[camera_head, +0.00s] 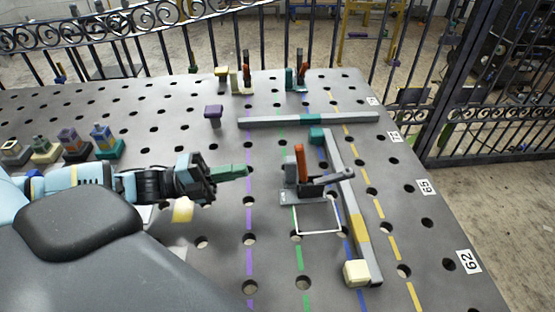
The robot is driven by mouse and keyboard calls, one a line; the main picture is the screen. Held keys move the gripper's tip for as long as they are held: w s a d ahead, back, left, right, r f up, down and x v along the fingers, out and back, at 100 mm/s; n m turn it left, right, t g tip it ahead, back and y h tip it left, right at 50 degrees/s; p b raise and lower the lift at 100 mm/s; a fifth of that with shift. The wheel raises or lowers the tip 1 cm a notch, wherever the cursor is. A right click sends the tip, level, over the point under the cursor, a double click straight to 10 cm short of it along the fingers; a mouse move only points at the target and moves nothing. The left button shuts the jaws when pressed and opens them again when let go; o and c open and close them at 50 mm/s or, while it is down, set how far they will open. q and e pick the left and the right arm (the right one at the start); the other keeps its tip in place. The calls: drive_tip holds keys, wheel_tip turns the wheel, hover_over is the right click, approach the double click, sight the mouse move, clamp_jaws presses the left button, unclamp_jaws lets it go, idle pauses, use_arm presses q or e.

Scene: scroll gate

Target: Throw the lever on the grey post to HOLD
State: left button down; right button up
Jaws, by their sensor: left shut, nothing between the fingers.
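A grey post (290,178) stands on a grey foot on the perforated table, right of the picture's middle. An orange-red lever (300,158) rises nearly upright from it. A dark grey arm-like piece (336,178) reaches from the post to the right. No HOLD marking is readable. My left gripper (240,171) comes in from the left with its green fingers shut and empty. Its tips are left of the grey post, with a clear gap. My right gripper is not in view.
A long grey bar (359,228) lies just right of the post, and another (265,121) crosses behind. A cream block (356,273) is at the front, a purple knob (213,112) behind. A cream post (235,82) and a teal post (290,79) stand at the back.

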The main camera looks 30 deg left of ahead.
sight(301, 156)
use_arm(q)
drive_tip(key=x, duration=1)
drive_tip(key=shift+s+d, duration=0.1)
idle(0.3)
drive_tip(key=shift+w+d+r+p, duration=0.5)
drive_tip(key=shift+w+d+r, duration=0.45)
drive_tip(key=shift+d, duration=0.2)
drive_tip(key=shift+w+d+f, duration=0.1)
drive_tip(key=shift+w+d, duration=0.25)
drive_tip(key=shift+d, duration=0.1)
drive_tip(key=shift+f, duration=0.1)
